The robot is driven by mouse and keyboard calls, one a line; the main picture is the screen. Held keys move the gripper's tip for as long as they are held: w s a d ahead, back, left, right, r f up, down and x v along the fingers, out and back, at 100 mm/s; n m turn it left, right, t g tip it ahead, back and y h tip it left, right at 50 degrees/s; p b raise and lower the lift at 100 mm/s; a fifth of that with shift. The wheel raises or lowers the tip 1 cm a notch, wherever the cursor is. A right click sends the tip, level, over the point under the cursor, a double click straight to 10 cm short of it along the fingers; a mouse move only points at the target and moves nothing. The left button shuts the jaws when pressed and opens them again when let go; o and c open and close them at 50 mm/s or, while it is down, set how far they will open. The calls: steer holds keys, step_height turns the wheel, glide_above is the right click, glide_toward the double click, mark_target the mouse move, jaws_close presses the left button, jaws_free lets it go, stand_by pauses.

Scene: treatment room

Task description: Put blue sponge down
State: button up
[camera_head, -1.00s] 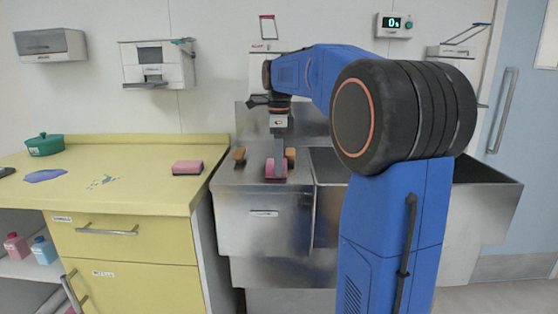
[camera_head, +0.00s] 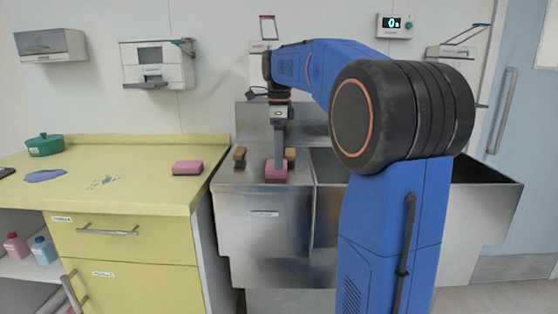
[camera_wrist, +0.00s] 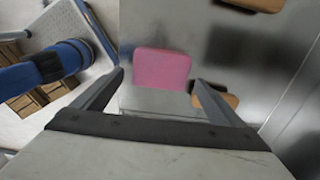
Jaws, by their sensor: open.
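No blue sponge shows; the sponge at my gripper (camera_head: 278,152) is pink. This pink sponge (camera_head: 276,174) lies on the steel counter (camera_head: 235,178) left of the sink. My gripper points down just above it. In the wrist view, the jaws (camera_wrist: 158,80) are open, with a finger on each side of the pink sponge (camera_wrist: 162,69) and gaps between. The far finger is hidden in the head view.
Two orange-brown blocks (camera_head: 239,155) (camera_head: 290,155) stand close by on the steel. A pink and dark sponge (camera_head: 187,167) lies on the yellow counter (camera_head: 130,195), with a green pot (camera_head: 45,146) at left. The sink basin (camera_head: 330,165) opens at right.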

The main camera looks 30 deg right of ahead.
step_height(320, 180, up, 10)
steer(key=f, duration=0.1)
steer(key=s+a+f+n+t, duration=0.2)
steer(key=s+a+f+n, duration=0.9)
steer(key=s, duration=0.3)
steer(key=s+a+f+n+t, duration=0.1)
steer(key=s+a+f+n, duration=0.1)
steer(key=s+f+n, duration=0.5)
steer(key=s+a+f+n+t, duration=0.1)
steer(key=s+a+f+n, duration=0.2)
steer(key=f, duration=0.9)
steer(key=s+n, duration=0.3)
steer(key=s, duration=0.2)
steer(key=shift+s+a+n+t, duration=0.15)
steer(key=shift+s+n+t, duration=0.15)
steer(key=shift+n+t, duration=0.1)
